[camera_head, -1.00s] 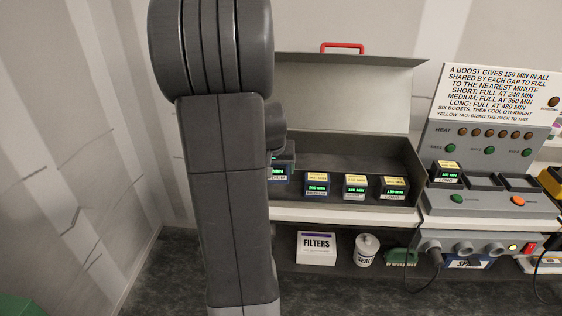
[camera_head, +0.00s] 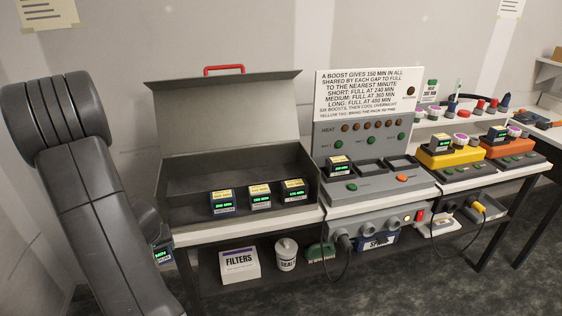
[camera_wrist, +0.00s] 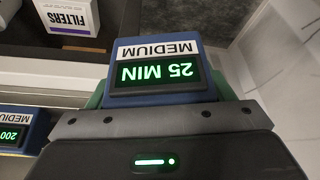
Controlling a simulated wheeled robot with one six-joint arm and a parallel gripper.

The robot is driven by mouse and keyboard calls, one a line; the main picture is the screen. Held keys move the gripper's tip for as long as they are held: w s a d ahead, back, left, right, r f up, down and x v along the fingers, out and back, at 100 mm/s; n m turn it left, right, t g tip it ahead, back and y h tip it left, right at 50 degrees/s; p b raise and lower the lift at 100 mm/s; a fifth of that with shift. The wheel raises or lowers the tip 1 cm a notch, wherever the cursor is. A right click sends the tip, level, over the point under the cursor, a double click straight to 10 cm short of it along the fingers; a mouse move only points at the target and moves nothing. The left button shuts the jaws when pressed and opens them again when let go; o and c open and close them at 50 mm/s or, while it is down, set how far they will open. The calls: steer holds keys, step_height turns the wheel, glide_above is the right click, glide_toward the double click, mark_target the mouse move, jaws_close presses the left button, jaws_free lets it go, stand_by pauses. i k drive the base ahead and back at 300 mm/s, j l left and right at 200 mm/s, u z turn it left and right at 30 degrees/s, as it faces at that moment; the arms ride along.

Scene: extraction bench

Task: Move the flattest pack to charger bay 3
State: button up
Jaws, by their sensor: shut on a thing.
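My gripper (camera_wrist: 160,115) is shut on a blue pack (camera_wrist: 158,55) labelled MEDIUM, its green display reading 25 MIN, upside down in the wrist view. In the head view the held pack (camera_head: 162,256) shows at the arm's right edge, left of the bench; the arm hides most of the gripper. The grey charger (camera_head: 378,190) has a pack (camera_head: 340,167) in its left bay. Its middle bay (camera_head: 370,168) and right bay (camera_head: 402,162) look empty. Three packs, left (camera_head: 222,203), middle (camera_head: 260,198) and right (camera_head: 294,191), stand in the open case.
The open grey case (camera_head: 180,210) has its lid up. A charger sign (camera_head: 366,90) stands behind the charger. Yellow (camera_head: 450,158) and orange (camera_head: 510,147) units stand to its right. A FILTERS box (camera_head: 239,264) and white tub (camera_head: 286,255) sit below. Cables hang at the front.

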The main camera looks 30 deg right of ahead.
mark_target(400, 164)
steer(key=k+l, duration=0.1)
steer(key=l, duration=0.35)
steer(key=k+l, duration=0.1)
steer(key=l, duration=0.3)
steer(key=k+l, duration=0.1)
steer(key=l, duration=0.35)
steer(key=k+l, duration=0.15)
steer(key=l, duration=0.3)
steer(key=k+l, duration=0.1)
steer(key=l, duration=0.3)
steer(key=k+l, duration=0.1)
steer(key=l, duration=0.35)
steer(key=k+l, duration=0.1)
steer(key=l, duration=0.35)
steer(key=k+l, duration=0.1)
steer(key=l, duration=0.3)
